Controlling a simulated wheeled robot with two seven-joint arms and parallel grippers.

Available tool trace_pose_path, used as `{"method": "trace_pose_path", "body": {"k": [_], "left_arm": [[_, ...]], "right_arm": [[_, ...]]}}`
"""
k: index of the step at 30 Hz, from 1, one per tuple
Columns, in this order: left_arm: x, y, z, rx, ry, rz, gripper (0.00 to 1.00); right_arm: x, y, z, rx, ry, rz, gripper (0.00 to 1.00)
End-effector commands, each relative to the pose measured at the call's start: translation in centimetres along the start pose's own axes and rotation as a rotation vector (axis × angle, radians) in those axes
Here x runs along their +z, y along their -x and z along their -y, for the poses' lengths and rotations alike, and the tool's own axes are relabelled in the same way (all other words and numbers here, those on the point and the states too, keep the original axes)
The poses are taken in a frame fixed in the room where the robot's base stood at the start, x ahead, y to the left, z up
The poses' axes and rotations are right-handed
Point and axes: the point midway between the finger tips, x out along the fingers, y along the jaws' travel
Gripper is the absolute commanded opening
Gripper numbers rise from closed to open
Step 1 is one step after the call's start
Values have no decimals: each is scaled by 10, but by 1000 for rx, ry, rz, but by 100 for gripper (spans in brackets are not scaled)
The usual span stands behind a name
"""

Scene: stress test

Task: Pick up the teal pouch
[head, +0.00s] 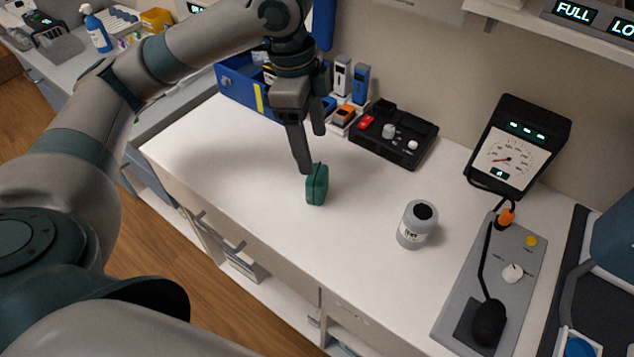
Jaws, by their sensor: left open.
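The teal pouch (316,185) stands upright on the white counter (260,180), near the middle of the head view. My left gripper (311,152) comes down from above, fingers pointing at the counter. It is open. One long finger ends right at the upper left of the pouch; the other finger shows higher and to the right, behind it. I cannot tell whether the near finger touches the pouch. The pouch rests on the counter and is not held. My right gripper is not in view.
A grey jar with a black top (416,225) stands right of the pouch. Behind are a black tray with knobs (394,137), a blue bin (238,82) and upright blue and white devices (343,75). A gauge box (515,145) and grey panel (488,280) are at right. Counter left of the pouch is clear.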

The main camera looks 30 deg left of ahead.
Motion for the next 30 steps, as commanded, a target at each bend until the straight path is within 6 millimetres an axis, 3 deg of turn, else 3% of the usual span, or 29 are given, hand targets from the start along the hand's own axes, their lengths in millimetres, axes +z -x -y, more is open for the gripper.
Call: {"method": "trace_pose_path", "body": {"k": [6, 12, 30], "left_arm": [[0, -41, -1, 4, -1, 2, 69], [0, -68, -1, 3, -1, 1, 69], [1, -82, -1, 2, -1, 2, 69]], "right_arm": [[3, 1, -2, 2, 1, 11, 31], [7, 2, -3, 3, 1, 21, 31], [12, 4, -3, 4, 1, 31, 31]]}}
